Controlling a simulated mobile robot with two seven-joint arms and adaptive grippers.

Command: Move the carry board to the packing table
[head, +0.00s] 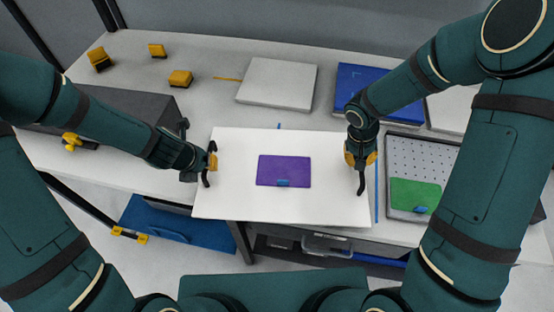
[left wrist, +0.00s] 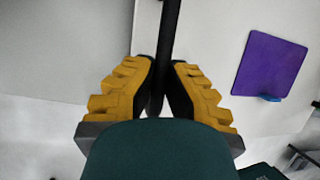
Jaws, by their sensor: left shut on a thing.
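The white carry board (head: 231,201) lies flat in the middle of the head view, with a purple sheet (head: 284,168) and a small blue piece on it. The purple sheet also shows in the left wrist view (left wrist: 268,66). My left gripper (head: 209,163) is at the board's left end, shut on its dark handle. In the left wrist view, a dark bar (left wrist: 169,30) runs between the yellow fingers (left wrist: 160,95). My right gripper (head: 361,163) is at the board's right end, by another dark curved handle (head: 362,184). Its finger gap is hidden.
Behind the board, a grey-white panel (head: 277,82), a blue box (head: 368,88) and several yellow blocks (head: 180,78) lie on the light table (head: 215,75). At right is a perforated tray (head: 420,158) with a green sheet (head: 415,194). A blue shelf (head: 185,228) is below at left.

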